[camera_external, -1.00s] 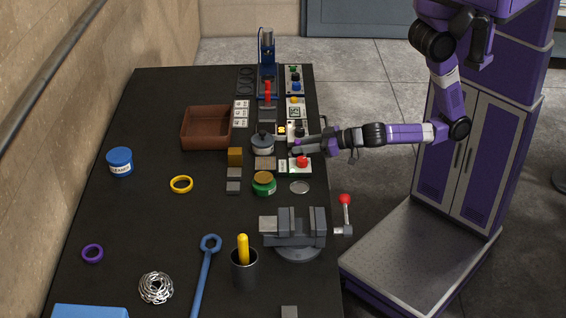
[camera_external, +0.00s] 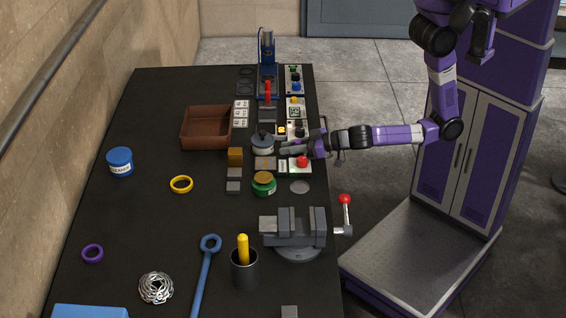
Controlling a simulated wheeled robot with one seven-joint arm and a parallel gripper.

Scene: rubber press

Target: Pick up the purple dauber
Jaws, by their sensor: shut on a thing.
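My gripper (camera_external: 287,149) reaches in from the right, low over the right side of the black table (camera_external: 140,215). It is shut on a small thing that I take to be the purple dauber. The dauber is mostly hidden at the fingers and too small to make out. The fingertips are just right of a grey pot with a dark lid (camera_external: 262,146) and behind a control box with a red button (camera_external: 302,162). I cannot tell whether the held thing touches the surface.
A brown tray (camera_external: 184,137) stands to the left, and a green jar (camera_external: 264,185) is in front. A vise (camera_external: 290,230), a dark cup (camera_external: 244,270) and a blue wrench (camera_external: 204,268) are nearer. Several boxes and a blue press (camera_external: 267,52) stand behind.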

